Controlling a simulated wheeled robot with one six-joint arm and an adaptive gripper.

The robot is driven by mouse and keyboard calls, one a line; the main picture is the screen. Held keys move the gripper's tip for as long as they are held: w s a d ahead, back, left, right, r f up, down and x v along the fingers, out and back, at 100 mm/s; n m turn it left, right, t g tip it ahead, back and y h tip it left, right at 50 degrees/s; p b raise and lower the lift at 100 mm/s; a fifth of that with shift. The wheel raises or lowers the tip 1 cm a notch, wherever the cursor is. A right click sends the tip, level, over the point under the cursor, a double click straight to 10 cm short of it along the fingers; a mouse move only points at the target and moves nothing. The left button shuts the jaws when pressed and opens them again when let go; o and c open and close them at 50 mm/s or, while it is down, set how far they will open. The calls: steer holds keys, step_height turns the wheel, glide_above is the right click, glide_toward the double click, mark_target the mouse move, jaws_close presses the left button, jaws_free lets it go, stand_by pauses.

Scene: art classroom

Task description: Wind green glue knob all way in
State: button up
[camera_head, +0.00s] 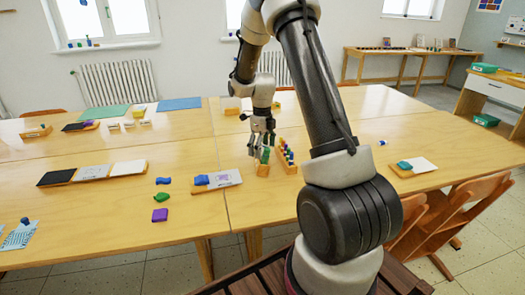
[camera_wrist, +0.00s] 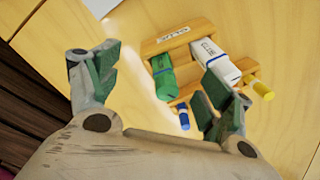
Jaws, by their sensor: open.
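The green glue stick (camera_wrist: 164,77) sits in a small wooden holder (camera_wrist: 183,39) with a white label. In the head view the green glue (camera_head: 265,154) is just under my gripper (camera_head: 262,146). In the wrist view my gripper (camera_wrist: 166,88) is open, with one dark green finger pad to each side of the green stick. The stick shows between the fingers, apparently untouched. The right finger partly covers the holder's near end.
A blue piece (camera_wrist: 183,117) and a yellow piece (camera_wrist: 263,90) are near.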

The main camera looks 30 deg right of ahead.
steer(key=m, duration=0.3)
steer(key=shift+m, duration=0.4)
steer(key=shift+w+a, duration=0.3)
steer(key=shift+a, duration=0.25)
steer(key=c, duration=1.5)
steer(key=o, duration=1.5)
steer(key=shift+r, duration=3)
